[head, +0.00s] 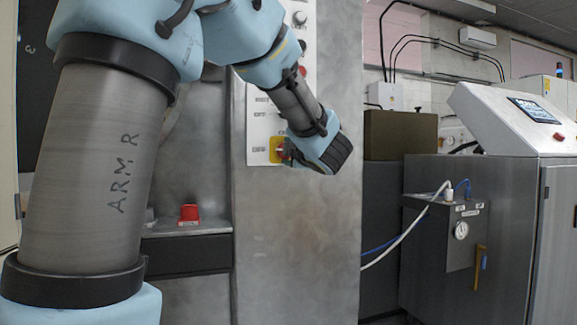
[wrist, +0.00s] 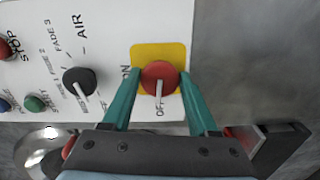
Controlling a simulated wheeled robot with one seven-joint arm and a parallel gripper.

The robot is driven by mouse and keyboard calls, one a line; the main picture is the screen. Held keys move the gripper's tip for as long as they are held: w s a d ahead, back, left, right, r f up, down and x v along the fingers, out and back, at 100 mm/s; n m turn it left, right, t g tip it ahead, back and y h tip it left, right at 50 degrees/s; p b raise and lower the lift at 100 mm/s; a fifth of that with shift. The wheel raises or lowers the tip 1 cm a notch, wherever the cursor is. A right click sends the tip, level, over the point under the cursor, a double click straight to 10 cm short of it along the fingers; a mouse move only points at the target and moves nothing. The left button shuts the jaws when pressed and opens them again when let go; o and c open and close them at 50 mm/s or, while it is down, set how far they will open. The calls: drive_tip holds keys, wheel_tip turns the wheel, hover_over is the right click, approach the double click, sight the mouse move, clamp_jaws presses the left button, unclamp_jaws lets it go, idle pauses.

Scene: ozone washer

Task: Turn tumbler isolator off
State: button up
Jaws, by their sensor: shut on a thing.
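The tumbler isolator is a red rotary knob (wrist: 160,78) on a yellow square plate (wrist: 148,54) at the end of a white control panel, seen in the wrist view. "ON" and "OFF" labels show beside it. The knob's pale pointer line points toward the "OFF" label. My gripper (wrist: 161,88) has its two green fingers on either side of the knob, shut on it. In the head view my gripper (head: 287,153) is at the yellow plate (head: 275,149) low on the panel, and it hides most of the knob.
The white panel (wrist: 55,25) also carries a black selector knob (wrist: 79,81), a green button (wrist: 37,103) and a red stop button (wrist: 6,47). In the head view, a red switch (head: 189,213) sits on a ledge at left. A steel cabinet (head: 480,240) stands right.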

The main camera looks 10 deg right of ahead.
drive_tip(key=shift+f+n+b, duration=0.1)
drive_tip(key=shift+n+b, duration=0.6)
drive_tip(key=o, duration=1.3)
drive_tip(key=shift+o, duration=0.2)
drive_tip(key=s+d, duration=0.1)
drive_tip(key=s, duration=0.9)
drive_tip(key=shift+s+d, duration=0.2)
drive_tip(key=shift+s, duration=0.15)
drive_tip(key=shift+w, duration=0.1)
